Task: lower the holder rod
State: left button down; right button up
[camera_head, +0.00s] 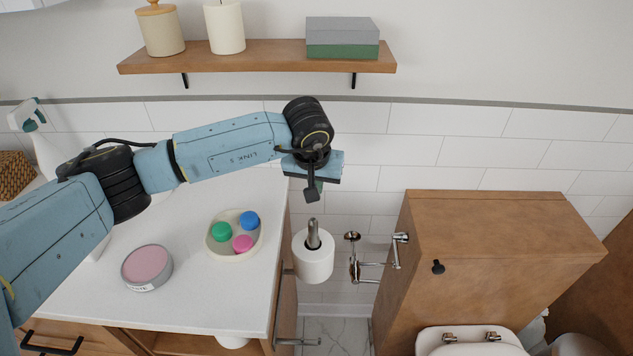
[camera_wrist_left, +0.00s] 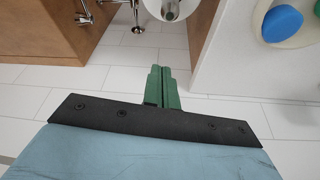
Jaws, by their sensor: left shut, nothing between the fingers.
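My left gripper (camera_head: 319,186) hangs from the arm in front of the tiled wall. It also shows in the left wrist view (camera_wrist_left: 162,75), with its green fingers together and nothing between them. Below it in the head view, a white toilet roll (camera_head: 313,262) sits around an upright grey rod (camera_head: 313,230). A chrome holder (camera_head: 378,265) is fixed to the side of the wooden cabinet, right of the roll. It has an upright bar (camera_head: 354,258) with a round end. The fingers are apart from the roll and holder. My right gripper is not in view.
The wooden cabinet (camera_head: 490,225) and toilet (camera_head: 470,343) are at right. A shelf (camera_head: 255,64) hangs above. A narrow floor gap lies between counter and cabinet.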

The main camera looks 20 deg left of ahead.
pick_arm(q)
notch_tip(320, 180, down, 6)
jog(key=s+p, duration=0.1)
jog(key=s, duration=0.1)
dwell(0.4)
jog(key=shift+d, duration=0.15)
